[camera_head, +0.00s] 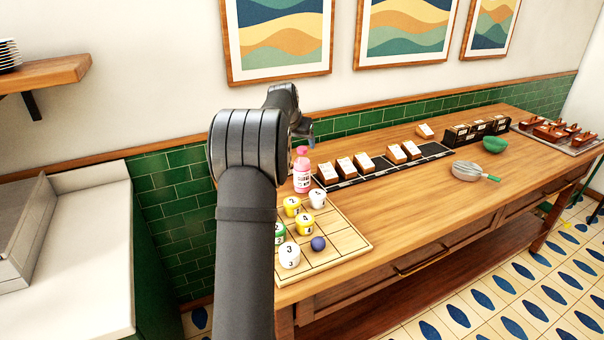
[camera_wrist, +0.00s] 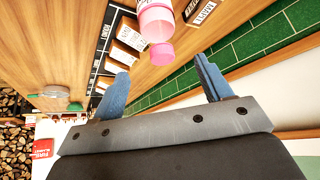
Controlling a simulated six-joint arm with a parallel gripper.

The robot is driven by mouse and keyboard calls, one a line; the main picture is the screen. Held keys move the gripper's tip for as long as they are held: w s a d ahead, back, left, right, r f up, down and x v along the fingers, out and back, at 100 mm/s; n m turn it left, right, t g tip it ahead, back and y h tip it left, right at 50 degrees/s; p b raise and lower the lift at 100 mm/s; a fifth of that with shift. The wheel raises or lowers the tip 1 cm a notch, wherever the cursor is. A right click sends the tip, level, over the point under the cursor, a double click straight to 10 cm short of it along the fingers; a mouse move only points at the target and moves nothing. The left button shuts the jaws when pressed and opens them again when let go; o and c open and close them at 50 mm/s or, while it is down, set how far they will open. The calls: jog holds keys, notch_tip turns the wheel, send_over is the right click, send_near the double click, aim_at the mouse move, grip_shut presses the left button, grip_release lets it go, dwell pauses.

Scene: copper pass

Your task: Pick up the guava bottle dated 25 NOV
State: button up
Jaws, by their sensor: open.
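A pink bottle (camera_head: 302,172) with a pink cap and a white label stands upright on the wooden table, at the back edge of the grid board. Its date is too small to read. In the wrist view the pink bottle (camera_wrist: 158,28) hangs in from the top, its cap pointing toward my gripper. My gripper (camera_wrist: 165,85) is open and empty, its two blue fingers spread apart, with the bottle cap just beyond and between them. In the head view my gripper (camera_head: 309,138) is mostly hidden behind my arm, close above and behind the bottle.
The grid board (camera_head: 345,247) holds several numbered cups and a blue ball (camera_head: 318,243). A dark rack (camera_head: 378,168) with labelled packets runs to the right. The table's front middle is clear. A green-tiled wall is close behind.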

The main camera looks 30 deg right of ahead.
aim_at(301, 150)
jog(key=x, duration=0.8)
jog(key=shift+w+f, duration=0.15)
jog(key=shift+f, duration=0.1)
jog(key=shift+c, duration=0.2)
grip_shut()
